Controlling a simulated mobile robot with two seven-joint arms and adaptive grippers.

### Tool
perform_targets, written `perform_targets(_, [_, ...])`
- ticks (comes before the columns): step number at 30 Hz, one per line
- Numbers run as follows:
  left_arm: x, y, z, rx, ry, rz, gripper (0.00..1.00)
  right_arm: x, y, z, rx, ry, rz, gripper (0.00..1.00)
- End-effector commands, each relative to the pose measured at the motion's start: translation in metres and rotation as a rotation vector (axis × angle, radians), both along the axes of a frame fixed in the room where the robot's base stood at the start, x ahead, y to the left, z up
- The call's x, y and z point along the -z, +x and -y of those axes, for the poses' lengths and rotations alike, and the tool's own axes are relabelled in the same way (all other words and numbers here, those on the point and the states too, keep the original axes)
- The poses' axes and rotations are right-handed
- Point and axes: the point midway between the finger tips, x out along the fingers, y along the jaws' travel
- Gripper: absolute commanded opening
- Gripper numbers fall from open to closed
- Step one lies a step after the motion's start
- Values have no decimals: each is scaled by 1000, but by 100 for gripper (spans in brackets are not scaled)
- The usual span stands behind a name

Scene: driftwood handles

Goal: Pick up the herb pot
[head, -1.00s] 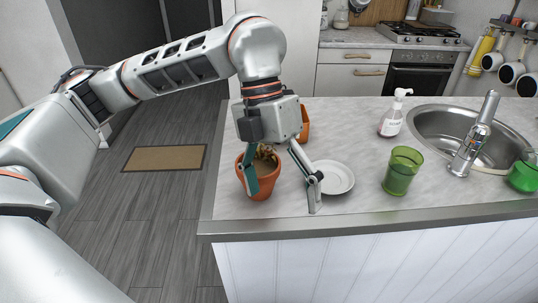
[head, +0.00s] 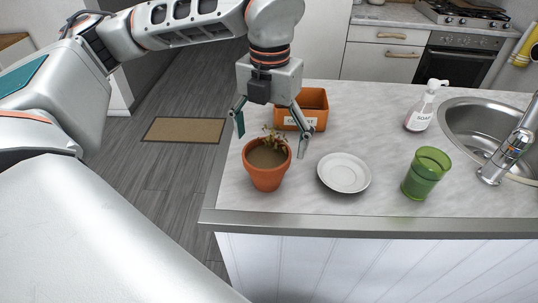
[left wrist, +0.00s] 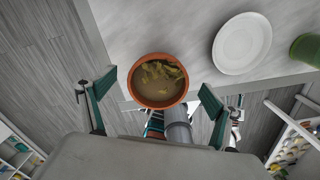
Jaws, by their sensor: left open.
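The herb pot (head: 267,173) is a terracotta pot with soil and a small wilted plant, upright near the counter's left front edge. My left gripper (head: 270,134) is open above and slightly behind it in the head view, with fingers spread wide. In the left wrist view the herb pot (left wrist: 159,92) appears between the two open fingers (left wrist: 153,97), with nothing held. My right gripper is not in view.
A white plate (head: 344,173) lies right of the pot, and a green cup (head: 425,174) stands farther right. An orange compost box (head: 314,108) is behind the pot. A soap bottle (head: 422,108) and sink (head: 480,125) are at the right.

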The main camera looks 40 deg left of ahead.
Motion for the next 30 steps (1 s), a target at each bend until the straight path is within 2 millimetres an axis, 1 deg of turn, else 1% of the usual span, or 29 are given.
perform_targets(1, [6,-1,0,0,1,-2,89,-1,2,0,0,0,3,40])
perform_targets(4, [13,0,0,1,0,0,89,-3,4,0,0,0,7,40])
perform_targets(11, [15,0,0,0,0,0,89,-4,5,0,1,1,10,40])
perform_targets(12, [15,0,0,0,0,0,84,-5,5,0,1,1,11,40])
perform_targets(14, [15,0,0,0,0,0,68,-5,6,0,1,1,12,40])
perform_targets(15, [15,0,0,0,0,0,58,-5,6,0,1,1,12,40])
perform_targets(17, [15,0,0,0,0,0,42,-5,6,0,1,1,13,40])
perform_targets(18, [15,0,0,0,0,0,37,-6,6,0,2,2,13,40])
perform_targets(26, [14,0,0,0,-1,2,36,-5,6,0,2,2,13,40])
perform_targets(30, [9,1,0,0,0,4,36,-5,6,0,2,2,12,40])
